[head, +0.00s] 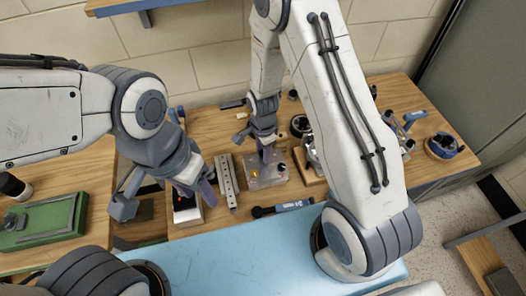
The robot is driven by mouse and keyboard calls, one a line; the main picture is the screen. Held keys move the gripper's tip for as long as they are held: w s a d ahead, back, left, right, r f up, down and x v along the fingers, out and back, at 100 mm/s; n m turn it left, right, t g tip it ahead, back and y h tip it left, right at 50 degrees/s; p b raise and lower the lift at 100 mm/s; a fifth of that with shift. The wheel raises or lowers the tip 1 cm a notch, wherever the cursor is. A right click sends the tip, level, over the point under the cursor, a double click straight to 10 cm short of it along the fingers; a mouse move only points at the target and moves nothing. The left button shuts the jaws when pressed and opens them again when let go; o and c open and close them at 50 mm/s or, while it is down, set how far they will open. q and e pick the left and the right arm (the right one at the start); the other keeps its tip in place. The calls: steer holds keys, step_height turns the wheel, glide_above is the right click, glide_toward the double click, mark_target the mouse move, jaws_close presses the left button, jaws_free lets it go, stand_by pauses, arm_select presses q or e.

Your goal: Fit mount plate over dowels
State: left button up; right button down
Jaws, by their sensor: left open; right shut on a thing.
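A grey, block-like plate (268,178), apparently the mount plate, lies at the middle of the wooden bench with small dark and orange spots on top. My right gripper (266,154) points down at its back part and is shut on it. The dowels cannot be made out, and I cannot tell whether the plate sits around them. My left gripper (166,200) is open, its fingers spread above the bench to the left, near a small white-and-dark box (187,214) with a red spot.
A perforated metal bar (227,183) lies just left of the plate. A blue-and-black handled tool (284,207) lies in front. A green case (42,222) is at the left, a roll of blue and black (444,145) at the right. My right forearm hides part of the bench.

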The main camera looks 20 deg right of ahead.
steer(key=shift+f+b, duration=0.9)
steer(key=shift+f, duration=0.25)
steer(key=c, duration=0.8)
jaws_free()
steer(key=shift+c, duration=0.2)
steer(key=shift+r+p, duration=1.3)
steer(key=shift+r, duration=0.2)
steer(key=shift+o, duration=0.4)
steer(key=o, duration=0.5)
